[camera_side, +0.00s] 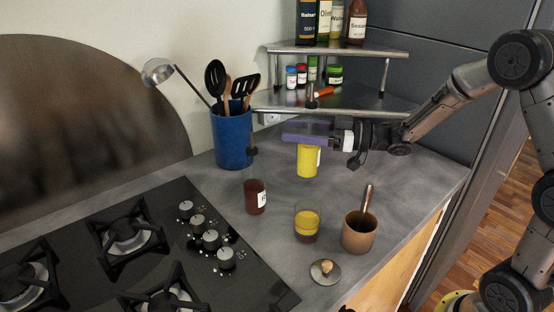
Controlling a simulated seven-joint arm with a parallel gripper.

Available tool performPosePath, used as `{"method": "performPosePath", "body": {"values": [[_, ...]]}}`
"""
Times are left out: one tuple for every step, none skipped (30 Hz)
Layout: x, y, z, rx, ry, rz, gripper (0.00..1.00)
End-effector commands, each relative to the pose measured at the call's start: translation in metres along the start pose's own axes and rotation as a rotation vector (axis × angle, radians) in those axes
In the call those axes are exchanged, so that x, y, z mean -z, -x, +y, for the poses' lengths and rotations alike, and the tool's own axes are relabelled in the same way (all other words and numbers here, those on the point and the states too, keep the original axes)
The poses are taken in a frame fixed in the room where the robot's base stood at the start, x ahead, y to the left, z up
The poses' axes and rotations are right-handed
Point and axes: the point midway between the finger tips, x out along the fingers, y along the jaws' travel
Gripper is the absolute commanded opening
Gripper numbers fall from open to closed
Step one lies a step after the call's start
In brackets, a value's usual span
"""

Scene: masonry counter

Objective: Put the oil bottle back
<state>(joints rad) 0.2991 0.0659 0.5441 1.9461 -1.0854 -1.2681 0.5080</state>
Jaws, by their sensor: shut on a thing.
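The oil bottle (307,162), with yellow liquid and a pale label edge, is upright near the back of the counter, below the corner shelf. My gripper (308,131) reaches in from the right and is shut on the bottle. The gripper hides the bottle's upper body. A dark cap-like piece shows above the gripper and seems to be its top. I cannot tell whether the bottle's base touches the counter.
A two-level corner shelf (385,100) holds spice jars below and several bottles above. Left are a blue utensil crock (232,136) and a dark red bottle (256,197). In front are a glass (307,222), a brown mortar (359,232), a lid (325,272) and the hob (150,235).

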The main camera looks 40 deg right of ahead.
Motion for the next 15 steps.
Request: {"method": "performPosePath", "body": {"values": [[-0.005,-0.010,0.007,0.003,0.000,0.002,0.00],[-0.008,-0.016,0.010,0.003,0.001,0.002,0.00],[-0.016,-0.021,0.014,0.003,-0.001,0.001,0.00],[-0.022,-0.025,0.016,0.002,-0.003,0.000,0.00],[-0.027,-0.028,0.019,0.002,-0.002,0.001,0.00],[-0.034,-0.033,0.022,0.002,-0.001,0.000,0.00],[-0.039,-0.036,0.025,0.001,-0.001,0.000,0.00],[-0.043,-0.039,0.027,0.001,0.000,0.001,0.00],[-0.048,-0.042,0.029,0.001,0.000,0.001,0.00],[-0.051,-0.044,0.030,0.001,0.002,0.002,0.00],[-0.053,-0.046,0.032,0.001,0.002,0.002,0.00],[-0.056,-0.048,0.033,0.001,0.002,0.003,0.00],[-0.057,-0.049,0.034,0.001,0.003,0.003,0.00],[-0.058,-0.050,0.034,0.001,0.003,0.003,0.00],[-0.059,-0.051,0.035,0.001,0.003,0.003,0.00]]}}
